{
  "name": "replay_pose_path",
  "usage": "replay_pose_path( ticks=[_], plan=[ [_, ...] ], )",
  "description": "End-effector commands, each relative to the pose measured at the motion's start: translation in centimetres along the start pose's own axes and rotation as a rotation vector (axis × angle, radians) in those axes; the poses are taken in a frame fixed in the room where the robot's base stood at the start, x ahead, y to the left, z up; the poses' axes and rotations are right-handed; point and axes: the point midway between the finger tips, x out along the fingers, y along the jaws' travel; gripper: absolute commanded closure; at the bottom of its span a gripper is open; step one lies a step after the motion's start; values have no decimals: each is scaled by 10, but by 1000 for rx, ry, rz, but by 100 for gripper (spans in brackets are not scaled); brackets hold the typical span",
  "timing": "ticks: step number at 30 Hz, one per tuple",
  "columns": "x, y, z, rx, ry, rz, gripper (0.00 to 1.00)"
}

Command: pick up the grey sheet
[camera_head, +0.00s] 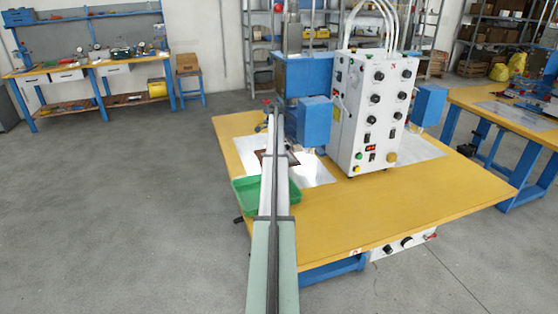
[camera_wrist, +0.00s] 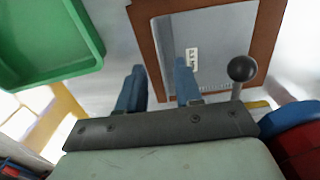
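The grey sheet (camera_wrist: 225,40) shows in the wrist view, flat and framed by a brown border (camera_wrist: 150,50), with a small white label (camera_wrist: 192,58) on it. In the head view only a bit of the brown piece (camera_head: 264,158) shows beside my arm, on the yellow table; the grey sheet cannot be made out there. My gripper (camera_wrist: 160,66) has two blue fingers spread apart with nothing visible between them. Its fingertips appear over the near left edge of the brown border and the sheet. I cannot tell the height between them.
A green tray (camera_wrist: 50,40) lies left of the brown border; it also stands near the table's left edge (camera_head: 250,196). A dark ball knob (camera_wrist: 242,68) on a stem rises right of the fingers. A white control cabinet (camera_head: 345,120) stands on the table (camera_head: 410,205), whose front right is clear.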

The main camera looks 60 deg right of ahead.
Motion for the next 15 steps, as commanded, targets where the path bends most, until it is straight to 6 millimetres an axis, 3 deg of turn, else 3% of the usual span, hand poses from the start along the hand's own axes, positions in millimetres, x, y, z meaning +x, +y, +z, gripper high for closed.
replay_pose_path(
  ticks=[8,15],
  plan=[
    [16,1,0,0,0,-1,65],
    [45,3,2,-1,0,0,65]
  ],
)
